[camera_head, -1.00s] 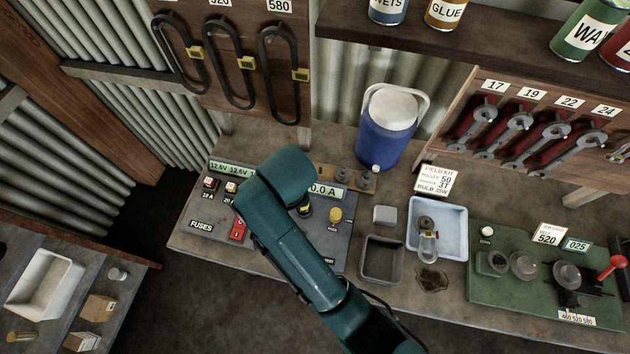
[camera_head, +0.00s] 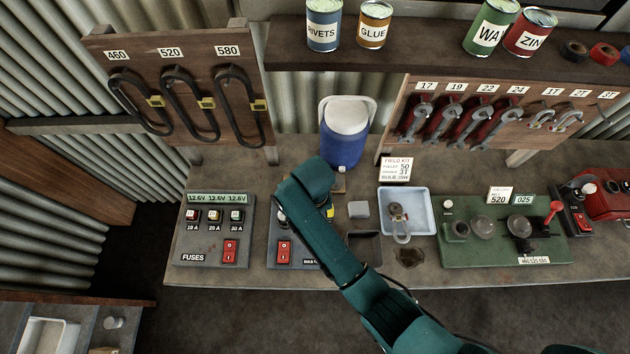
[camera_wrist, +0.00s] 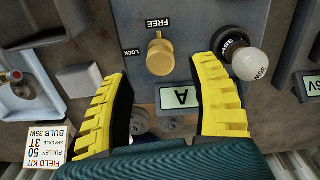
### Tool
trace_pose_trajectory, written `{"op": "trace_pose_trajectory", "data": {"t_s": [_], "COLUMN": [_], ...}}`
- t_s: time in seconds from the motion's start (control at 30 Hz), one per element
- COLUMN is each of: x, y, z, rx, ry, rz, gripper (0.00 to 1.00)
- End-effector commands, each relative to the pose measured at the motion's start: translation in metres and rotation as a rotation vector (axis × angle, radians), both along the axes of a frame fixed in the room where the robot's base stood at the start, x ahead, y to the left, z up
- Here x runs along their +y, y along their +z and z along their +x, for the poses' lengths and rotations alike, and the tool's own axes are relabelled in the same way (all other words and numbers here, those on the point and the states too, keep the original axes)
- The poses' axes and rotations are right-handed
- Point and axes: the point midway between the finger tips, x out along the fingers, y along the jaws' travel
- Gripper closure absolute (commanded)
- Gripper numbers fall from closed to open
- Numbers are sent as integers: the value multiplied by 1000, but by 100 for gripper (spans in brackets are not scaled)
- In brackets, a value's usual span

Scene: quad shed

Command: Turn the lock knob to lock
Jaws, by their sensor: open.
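The lock knob is a brass knob (camera_wrist: 160,56) on a grey panel in the wrist view. A FREE label (camera_wrist: 157,23) sits above it and a LOCK label (camera_wrist: 131,52) to its left; its narrow tip points up toward FREE. My gripper (camera_wrist: 161,72) is open, with one yellow-padded finger on each side in the picture. The knob shows between and just beyond the fingertips, with gaps to both; I cannot tell the height difference. In the head view my gripper (camera_head: 327,208) is mostly hidden by my arm, and I cannot see the knob there.
A white bulb (camera_wrist: 250,64) in a black socket stands close to the right finger. A small meter display (camera_wrist: 180,98) lies below the knob. In the head view, a blue cooler (camera_head: 343,140) stands behind, a blue tray (camera_head: 424,228) to the right, and a fuse panel (camera_head: 200,250) to the left.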

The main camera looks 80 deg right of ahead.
Motion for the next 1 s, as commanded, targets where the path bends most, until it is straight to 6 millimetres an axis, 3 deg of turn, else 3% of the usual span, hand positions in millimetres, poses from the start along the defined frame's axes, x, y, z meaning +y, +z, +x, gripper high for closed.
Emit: {"op": "trace_pose_trajectory", "data": {"t_s": [0.2,0.53,0.57,0.87,1.0], "x": [0,0,0,0,0], "y": [-34,-41,-41,-40,-40], "z": [0,0,0,0,0], "rx": [0,-1,-1,-2,-2], "ry": [0,0,0,0,2], "rz": [-1,-1,-1,-2,-2], "gripper": [40,40,43,100,100]}}
